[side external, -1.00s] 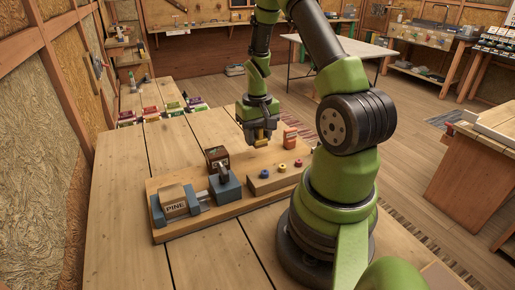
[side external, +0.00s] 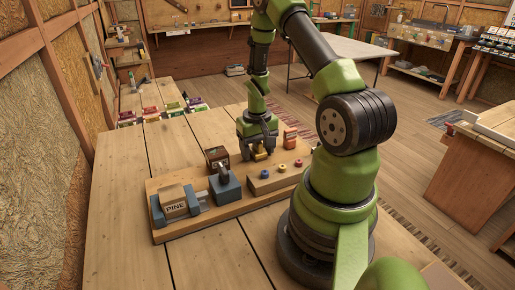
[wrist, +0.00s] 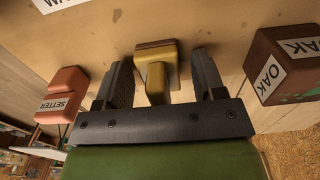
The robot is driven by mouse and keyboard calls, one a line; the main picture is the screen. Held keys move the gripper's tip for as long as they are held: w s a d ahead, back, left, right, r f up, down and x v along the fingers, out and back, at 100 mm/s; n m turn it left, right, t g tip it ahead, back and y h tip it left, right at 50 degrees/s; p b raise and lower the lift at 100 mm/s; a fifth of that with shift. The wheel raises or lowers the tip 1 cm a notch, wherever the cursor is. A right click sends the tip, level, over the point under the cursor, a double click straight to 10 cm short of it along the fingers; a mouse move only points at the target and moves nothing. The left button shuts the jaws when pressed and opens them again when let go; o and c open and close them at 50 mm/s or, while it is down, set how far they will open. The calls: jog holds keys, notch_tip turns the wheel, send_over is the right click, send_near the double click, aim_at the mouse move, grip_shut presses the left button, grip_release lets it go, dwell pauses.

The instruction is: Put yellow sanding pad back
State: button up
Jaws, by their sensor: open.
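The yellow sanding pad (wrist: 157,75) sits on the wooden board between the fingers of my gripper (wrist: 160,80) in the wrist view, with a gap on each side. In the side view the pad (side external: 262,154) shows at the fingertips of my gripper (side external: 260,153), low over the board's far part. My gripper is open and points down. The pad appears to rest on the board (side external: 165,236); its contact underneath is hidden.
An orange block labelled SETTER (wrist: 64,94) stands on one side of my gripper and a dark block labelled OAK (wrist: 278,68) on the other. A block marked PINE (side external: 174,204) sits in a blue vise. A strip with coloured knobs (side external: 262,184) lies nearer my base.

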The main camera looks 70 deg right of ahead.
notch_tip(320, 180, up, 12)
jog(key=shift+w+f, duration=0.1)
jog(key=w+a+r+n+t, duration=0.2)
jog(key=a+r+t, duration=0.1)
jog(key=a+r, duration=0.8)
jog(key=s+a+r+n+t+y, duration=0.1)
jog(key=s+a+r+t, duration=0.1)
jog(key=s+a, duration=0.2)
jog(key=s+a+r+n+t+y, duration=0.1)
jog(key=s+a+r+n+t, duration=0.1)
jog(key=a, duration=0.6)
jog(key=shift+s+r, duration=0.75)
jog(key=shift+s, duration=0.25)
